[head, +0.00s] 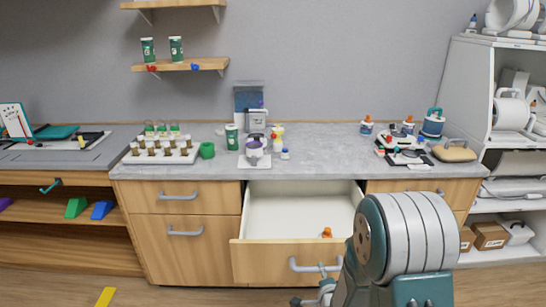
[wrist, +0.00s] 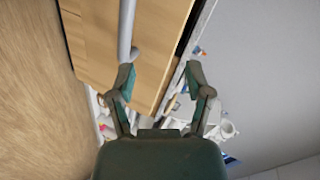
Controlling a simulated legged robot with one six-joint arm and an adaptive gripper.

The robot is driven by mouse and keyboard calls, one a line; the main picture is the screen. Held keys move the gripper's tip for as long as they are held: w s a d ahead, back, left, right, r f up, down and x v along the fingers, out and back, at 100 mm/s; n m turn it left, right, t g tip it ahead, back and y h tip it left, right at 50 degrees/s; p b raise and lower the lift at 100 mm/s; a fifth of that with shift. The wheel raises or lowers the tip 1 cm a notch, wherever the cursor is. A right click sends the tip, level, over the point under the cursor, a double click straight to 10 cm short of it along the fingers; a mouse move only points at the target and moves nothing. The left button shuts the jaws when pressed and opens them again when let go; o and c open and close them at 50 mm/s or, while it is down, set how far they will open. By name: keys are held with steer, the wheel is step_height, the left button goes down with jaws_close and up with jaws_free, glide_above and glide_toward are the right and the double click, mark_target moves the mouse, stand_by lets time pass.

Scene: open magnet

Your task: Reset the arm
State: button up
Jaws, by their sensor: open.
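My gripper (wrist: 160,77) is open, its two fingers spread and nothing between them. In the wrist view, the left fingertip is close to the end of a grey drawer handle (wrist: 126,32); I cannot tell if they touch. In the head view, my arm fills the lower right and the gripper is low in front of the drawer, mostly hidden by the arm. The wooden drawer (head: 262,258) is pulled open. Its white inside (head: 290,205) holds a small orange-topped item (head: 326,232) near the front. My arm hides the drawer's right part.
White shelving (head: 470,90) stands at right. The wooden floor (head: 180,297) at lower left is mostly clear, with a yellow strip (head: 105,297).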

steer(key=s+r+n+g, duration=0.2)
steer(key=s+r+n, duration=0.15)
steer(key=r, duration=0.35)
steer(key=s+r+n+g, duration=0.2)
steer(key=s+r+n, duration=0.15)
steer(key=r, duration=0.35)
steer(key=s+r+n+g, duration=0.2)
steer(key=s+r+n, duration=0.1)
steer(key=s, duration=0.7)
steer(key=s+r+n+g, duration=0.2)
steer(key=s+r+n, duration=0.2)
steer(key=s, duration=0.6)
step_height(320, 180, up, 2)
steer(key=shift+d, duration=0.35)
